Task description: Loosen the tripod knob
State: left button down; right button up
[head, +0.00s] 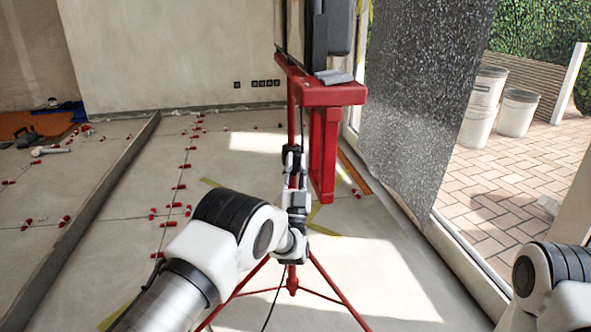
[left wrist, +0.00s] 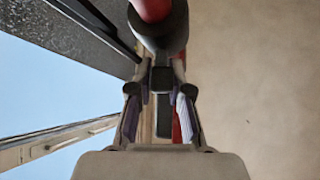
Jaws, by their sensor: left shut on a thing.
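The red tripod (head: 292,282) stands upright on the floor with its legs spread, and its column rises to a red head. In the left wrist view, the red tripod pole (left wrist: 152,8) enters a dark collar (left wrist: 158,30). A black knob (left wrist: 161,80) sits below that collar, between the fingers of my left gripper (left wrist: 160,98). My left gripper (head: 293,160) is at the tripod column in the head view, shut on the knob, and it hides the knob there. My right gripper is outside the views; only part of my right arm shows at lower right.
A red bracket (head: 335,94) carrying a dark device juts out above my left gripper. A speckled grey panel (head: 425,90) stands to the right by the doorway. Small red tile clips (head: 178,187) dot the floor at left. A thin cable hangs near the tripod.

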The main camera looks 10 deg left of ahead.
pick_arm(q)
jog(key=shift+f+n+g+y+b, duration=0.1)
jog(key=shift+n+g+y+b, duration=0.35)
jog(key=shift+n+y, duration=2.35)
jog(key=shift+n+g+y, duration=0.25)
jog(key=shift+n+y, duration=0.15)
jog(key=shift+n, duration=0.1)
jog(key=c, duration=1.1)
grip_release()
jog(key=v, duration=1.2)
